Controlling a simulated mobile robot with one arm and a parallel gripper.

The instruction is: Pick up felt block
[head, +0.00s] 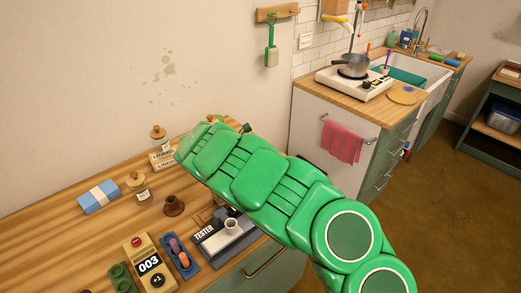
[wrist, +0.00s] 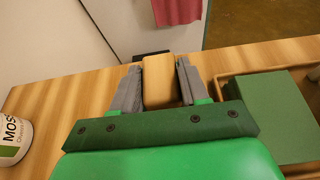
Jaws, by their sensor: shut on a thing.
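A tan block (wrist: 158,84), which I take to be the felt block, is between the two grey fingers of my gripper (wrist: 158,68) in the wrist view. My gripper is shut on it, with a finger against each side. The wooden tabletop lies around and beneath it; I cannot tell whether the block touches the wood. In the head view my green arm covers the block and the fingers.
A white MOSS container (wrist: 14,138) is at the left. The head view shows a tester (head: 222,238), a counter (head: 149,262) and a blue box (head: 98,198).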

